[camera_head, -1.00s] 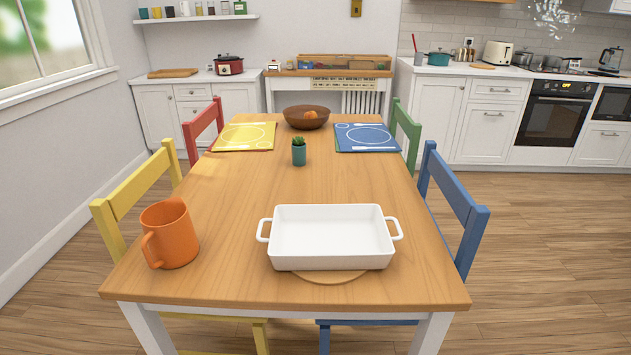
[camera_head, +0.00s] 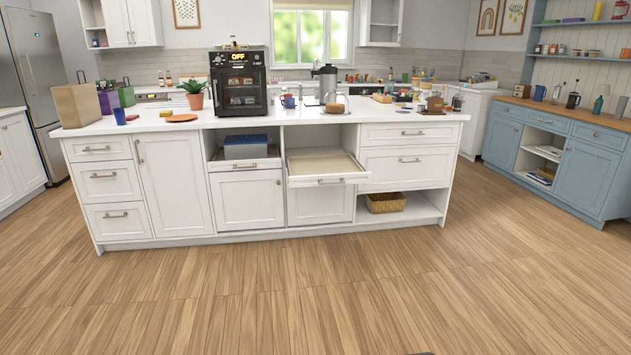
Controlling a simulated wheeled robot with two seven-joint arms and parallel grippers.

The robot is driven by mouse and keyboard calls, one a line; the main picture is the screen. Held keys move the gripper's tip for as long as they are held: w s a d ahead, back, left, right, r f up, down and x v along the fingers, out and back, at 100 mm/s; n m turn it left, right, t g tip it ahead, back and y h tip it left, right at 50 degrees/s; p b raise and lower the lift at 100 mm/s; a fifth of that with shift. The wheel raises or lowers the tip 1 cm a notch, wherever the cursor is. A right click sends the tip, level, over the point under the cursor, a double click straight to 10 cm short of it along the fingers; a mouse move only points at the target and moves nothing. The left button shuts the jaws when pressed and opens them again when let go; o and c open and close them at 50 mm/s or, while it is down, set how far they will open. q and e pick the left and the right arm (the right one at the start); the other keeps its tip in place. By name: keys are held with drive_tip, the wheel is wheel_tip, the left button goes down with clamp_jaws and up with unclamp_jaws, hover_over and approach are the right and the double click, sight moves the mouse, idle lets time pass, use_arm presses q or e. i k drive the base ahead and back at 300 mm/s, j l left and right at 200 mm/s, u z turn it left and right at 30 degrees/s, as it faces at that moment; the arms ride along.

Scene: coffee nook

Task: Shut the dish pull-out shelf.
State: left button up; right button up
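A white pull-out shelf (camera_head: 327,181) with a metal bar handle sticks out from the front of the white kitchen island, right of the middle. Its light wooden surface (camera_head: 323,163) looks empty. I cannot tell for certain that it is the dish shelf. To its left, another pull-out (camera_head: 245,164) in an open bay holds a blue box (camera_head: 246,146) and seems to sit about level with the island front.
The white island (camera_head: 166,184) stands across the room with open wooden floor (camera_head: 300,290) in front. A black oven (camera_head: 238,88), a potted plant (camera_head: 194,94) and a coffee machine (camera_head: 328,82) stand on it. A wicker basket (camera_head: 386,203) sits low right. A blue cabinet (camera_head: 550,160) stands at right.

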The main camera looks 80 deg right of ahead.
sight(331, 168)
drive_tip(key=z, duration=2.65)
